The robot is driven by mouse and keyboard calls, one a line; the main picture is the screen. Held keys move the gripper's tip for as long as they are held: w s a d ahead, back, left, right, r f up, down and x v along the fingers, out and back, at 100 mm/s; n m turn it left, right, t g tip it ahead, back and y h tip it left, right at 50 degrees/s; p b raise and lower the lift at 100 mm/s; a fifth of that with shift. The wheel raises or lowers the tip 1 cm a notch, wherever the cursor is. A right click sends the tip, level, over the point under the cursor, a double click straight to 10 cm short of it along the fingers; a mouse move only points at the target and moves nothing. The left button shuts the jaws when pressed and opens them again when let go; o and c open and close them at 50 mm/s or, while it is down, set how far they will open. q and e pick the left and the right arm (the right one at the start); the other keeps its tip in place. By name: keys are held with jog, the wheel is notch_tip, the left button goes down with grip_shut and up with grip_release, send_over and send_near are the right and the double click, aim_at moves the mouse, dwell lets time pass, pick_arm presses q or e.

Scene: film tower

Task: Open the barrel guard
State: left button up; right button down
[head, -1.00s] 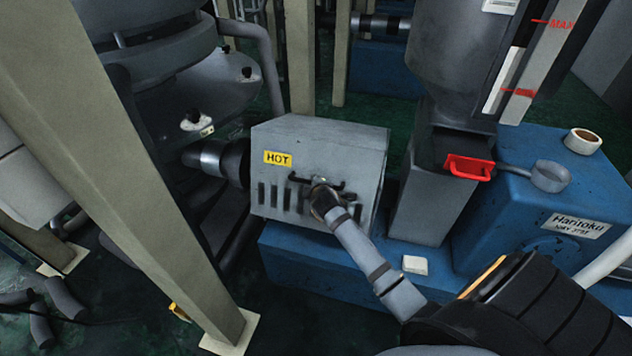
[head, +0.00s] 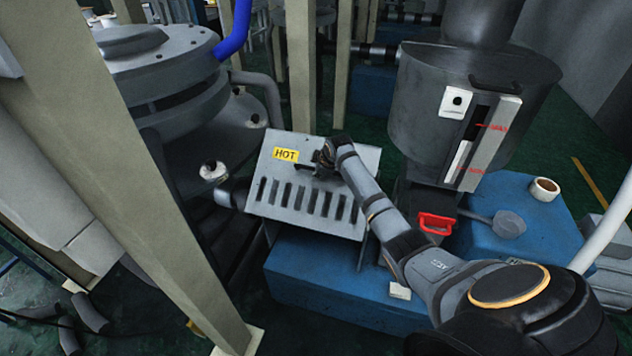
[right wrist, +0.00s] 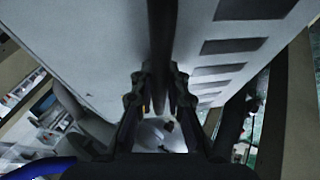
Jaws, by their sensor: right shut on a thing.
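The barrel guard (head: 268,192) is a grey metal cover with a yellow HOT label and a row of dark slots. It stands over the blue base, its slotted front tilted upward, and its panel also fills much of the right wrist view (right wrist: 95,45). Its dark bar handle (right wrist: 161,40) runs between my right fingers in that view. My right gripper (right wrist: 160,88) is shut on the handle; in the head view the wrist mostly hides the grip. What is under the guard is hidden. My left gripper is not in view.
A beige post (head: 150,210) rises close to the guard's left. A grey hopper (head: 425,100) with a red-handled slide (head: 436,223) stands to its right. A tape roll (head: 545,189) and a scoop (head: 507,222) lie on the blue machine. A small white block (head: 399,291) sits on the base.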

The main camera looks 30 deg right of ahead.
jog(key=shift+w+d+r+p, duration=0.1)
jog(key=shift+w+d+r, duration=0.2)
jog(key=shift+r, duration=0.25)
jog(key=shift+w+d+r+p, duration=0.15)
jog(key=shift+w+d+r, duration=0.15)
jog(key=shift+r, duration=0.2)
jog(key=shift+w+d+r+p, duration=0.1)
jog(key=shift+w+d+r, duration=0.1)
jog(key=shift+d+r, duration=0.25)
jog(key=shift+a+r, duration=0.1)
